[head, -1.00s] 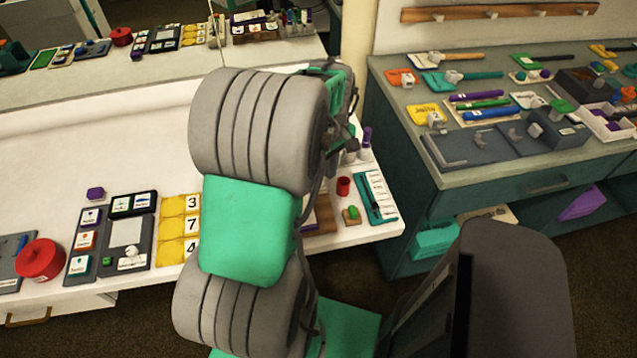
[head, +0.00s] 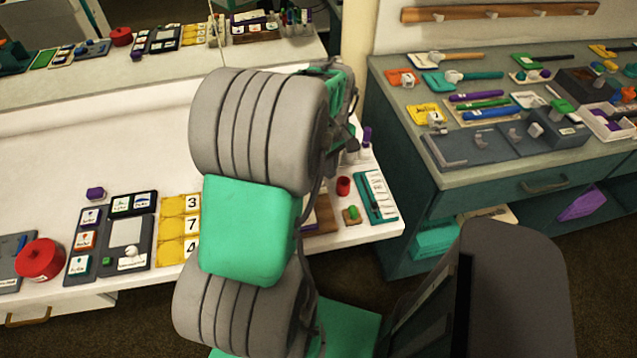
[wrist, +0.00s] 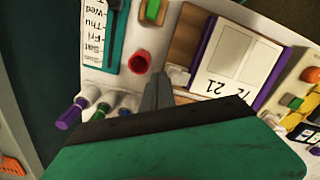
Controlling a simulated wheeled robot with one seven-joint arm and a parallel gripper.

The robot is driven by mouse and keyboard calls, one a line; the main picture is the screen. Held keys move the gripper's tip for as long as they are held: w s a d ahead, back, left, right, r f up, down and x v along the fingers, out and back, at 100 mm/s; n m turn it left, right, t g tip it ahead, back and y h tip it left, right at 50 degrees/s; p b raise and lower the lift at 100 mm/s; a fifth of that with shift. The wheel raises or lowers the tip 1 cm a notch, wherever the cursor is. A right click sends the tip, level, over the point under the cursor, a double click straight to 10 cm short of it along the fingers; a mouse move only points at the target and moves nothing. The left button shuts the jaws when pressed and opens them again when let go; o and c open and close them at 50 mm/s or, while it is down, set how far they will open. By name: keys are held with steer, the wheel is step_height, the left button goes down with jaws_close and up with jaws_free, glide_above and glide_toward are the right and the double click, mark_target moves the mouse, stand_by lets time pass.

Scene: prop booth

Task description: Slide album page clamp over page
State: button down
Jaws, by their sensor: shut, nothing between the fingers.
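In the wrist view, a white page with pale panels and printed numbers (wrist: 232,62) lies on a purple-edged backing over a brown board (wrist: 187,40). A small whitish piece (wrist: 178,77), possibly the page clamp, sits at the page's left edge, beside my fingers. My gripper (wrist: 157,92) is shut and empty, its grey fingertips just left of this piece; I cannot tell whether they touch it. In the head view my arm hides the gripper and the page; only a bit of the brown board (head: 325,214) shows.
A red cup (wrist: 139,62) stands close to the left of my fingertips, with a teal weekday board (wrist: 117,35) beyond it. Purple, green and blue capped markers (wrist: 72,112) stand at lower left. In the head view, a crowded grey-topped side table (head: 480,180) stands at right.

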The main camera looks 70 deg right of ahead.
mark_target(323, 181)
steer(key=shift+f+b, duration=0.7)
steer(key=shift+f, duration=0.55)
steer(key=shift+a+f, duration=0.35)
steer(key=shift+f, duration=0.35)
steer(key=shift+w+a, duration=0.5)
steer(key=shift+w, duration=0.2)
steer(key=shift+s+d+r+p, duration=0.1)
steer(key=shift+d+r+p, duration=0.15)
steer(key=shift+r+p, duration=1.15)
steer(key=shift+d+r+p, duration=0.2)
steer(key=shift+r+p, duration=0.6)
steer(key=shift+r, duration=1.15)
